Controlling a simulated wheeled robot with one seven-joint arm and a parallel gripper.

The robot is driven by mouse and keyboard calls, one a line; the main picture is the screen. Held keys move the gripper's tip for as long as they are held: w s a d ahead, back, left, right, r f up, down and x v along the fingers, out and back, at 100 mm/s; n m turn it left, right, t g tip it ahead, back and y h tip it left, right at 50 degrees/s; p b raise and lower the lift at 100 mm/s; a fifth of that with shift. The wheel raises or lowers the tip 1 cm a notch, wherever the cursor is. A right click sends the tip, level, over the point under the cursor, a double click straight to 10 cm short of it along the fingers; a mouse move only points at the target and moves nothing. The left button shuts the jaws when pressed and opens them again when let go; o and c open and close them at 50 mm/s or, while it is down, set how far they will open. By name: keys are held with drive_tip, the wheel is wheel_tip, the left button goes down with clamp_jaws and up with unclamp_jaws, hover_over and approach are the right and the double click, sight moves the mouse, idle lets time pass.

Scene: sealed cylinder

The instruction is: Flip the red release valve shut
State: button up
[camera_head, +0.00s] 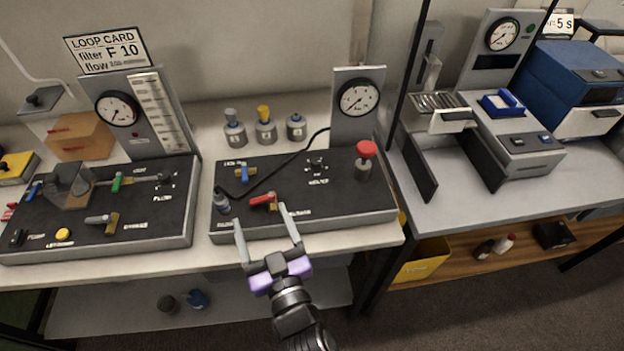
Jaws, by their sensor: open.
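The red release valve (262,199) is a red lever handle on a brass body, on the front part of the right-hand black panel (340,200). The handle lies roughly crosswise, pointing a little up to the right. My gripper (262,217) is open and empty, its two pale fingers reaching up from below over the panel's front edge. The fingertips are to either side of the valve and just in front of it. I cannot tell whether either touches the panel or the valve.
A blue valve (244,172), a small grey cylinder (222,204) with a black hose, a red knob (366,149) and a gauge (359,97) are on the same panel. Several capped bottles (265,130) stand behind. The left panel (130,225) is separated by a narrow gap.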

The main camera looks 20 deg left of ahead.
sight(263, 202)
drive_tip(key=shift+w+d+f+h, duration=0.15)
drive_tip(key=shift+w+d+f, duration=0.1)
drive_tip(key=shift+f, duration=0.3)
drive_tip(key=shift+w+d+f+h, duration=0.15)
drive_tip(key=shift+d+f, duration=0.05)
drive_tip(key=shift+f, duration=0.35)
drive_tip(key=shift+w+d+m, duration=0.1)
drive_tip(key=shift+m, duration=0.2)
drive_tip(key=shift+w, duration=0.15)
drive_tip(key=x, duration=0.7)
drive_tip(key=shift+w+f+b, duration=0.1)
drive_tip(key=shift+w+b, duration=0.05)
drive_tip(key=shift+b, duration=0.15)
drive_tip(key=c, duration=1.4)
drive_tip(key=shift+o, duration=0.2)
drive_tip(key=shift+f+b, duration=0.1)
drive_tip(key=shift+b, duration=0.25)
drive_tip(key=shift+a+f+h+b, duration=0.1)
drive_tip(key=shift+a+h+b, duration=0.2)
drive_tip(key=shift+b, duration=0.3)
